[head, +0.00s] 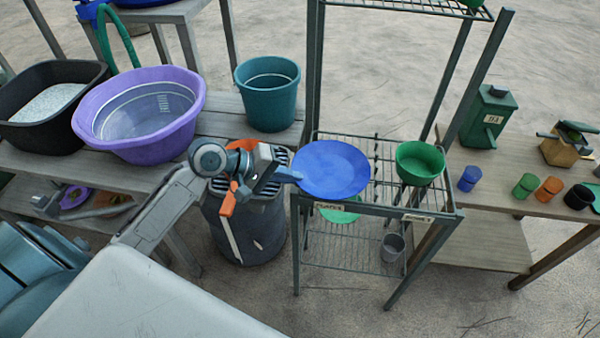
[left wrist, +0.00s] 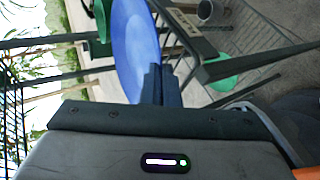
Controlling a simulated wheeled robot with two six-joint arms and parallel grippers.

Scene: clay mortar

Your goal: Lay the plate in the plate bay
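A blue plate (head: 332,170) is face up, roughly level, over the left part of the wire rack's middle shelf. This is the plate bay, with a label (head: 328,206) on its front edge. I cannot tell whether the plate touches the wires. My left gripper (head: 288,176) is at the plate's left rim, its fingers closed on it. In the left wrist view the two fingers (left wrist: 162,85) are close together, with the plate (left wrist: 136,45) reaching out from between them. My right gripper is not in view.
A green bowl (head: 420,162) stands right of the plate on the same shelf. A green dish (head: 340,212) and grey cup (head: 393,247) are lower down. Rack posts (head: 313,80) rise close by. A dark bin (head: 245,225) stands left of the rack. A bench holds a purple tub (head: 140,112).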

